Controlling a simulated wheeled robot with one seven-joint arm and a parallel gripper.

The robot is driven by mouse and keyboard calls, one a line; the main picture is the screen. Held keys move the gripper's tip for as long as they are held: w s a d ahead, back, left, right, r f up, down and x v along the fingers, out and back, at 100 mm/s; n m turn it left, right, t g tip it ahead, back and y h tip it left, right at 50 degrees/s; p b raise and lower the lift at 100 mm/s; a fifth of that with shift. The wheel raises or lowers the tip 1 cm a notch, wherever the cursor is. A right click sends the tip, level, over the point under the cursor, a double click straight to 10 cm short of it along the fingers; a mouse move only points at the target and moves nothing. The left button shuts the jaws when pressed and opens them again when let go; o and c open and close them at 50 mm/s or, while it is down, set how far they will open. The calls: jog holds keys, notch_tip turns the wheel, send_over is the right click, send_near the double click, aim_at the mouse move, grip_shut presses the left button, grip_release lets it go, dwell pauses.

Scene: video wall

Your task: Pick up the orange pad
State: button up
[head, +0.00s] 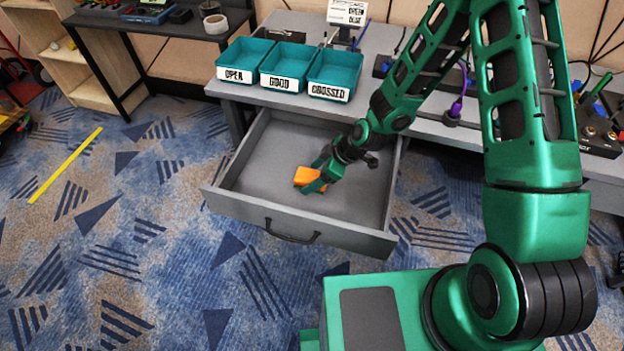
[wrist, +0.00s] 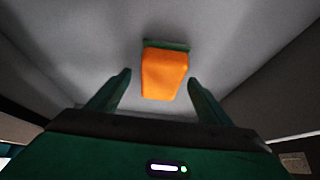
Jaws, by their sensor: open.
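The orange pad (head: 305,176) lies in the open grey drawer (head: 250,180). In the wrist view the orange pad (wrist: 165,75) is a small rounded block with a dark green strip along its far edge. My gripper (head: 322,177) reaches down into the drawer at the pad and hides part of it in the head view. In the wrist view my gripper (wrist: 158,80) is open, with one finger on each side of the pad.
The drawer's front wall with its black handle (head: 292,236) faces me, and its side walls stand around my gripper. Above it, the desk holds three teal bins (head: 285,66). The rest of the drawer floor looks bare.

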aim_at(305, 174)
jog(key=shift+w+a+f, duration=0.1)
jog(key=shift+a+f, duration=0.25)
jog(key=shift+f, duration=0.15)
jog(key=shift+c, duration=0.3)
jog(key=c, duration=1.1)
jog(key=shift+r, duration=0.75)
notch_tip(305, 174, up, 2)
jog(key=shift+r, duration=0.25)
jog(key=s+a+r, duration=0.2)
jog(key=a, duration=0.1)
jog(key=s+a+r, duration=0.2)
jog(key=a, duration=0.1)
jog(key=s+a+r, duration=0.2)
jog(key=a+r, duration=0.1)
jog(key=shift+s+a, duration=0.25)
jog(key=shift+a, duration=0.1)
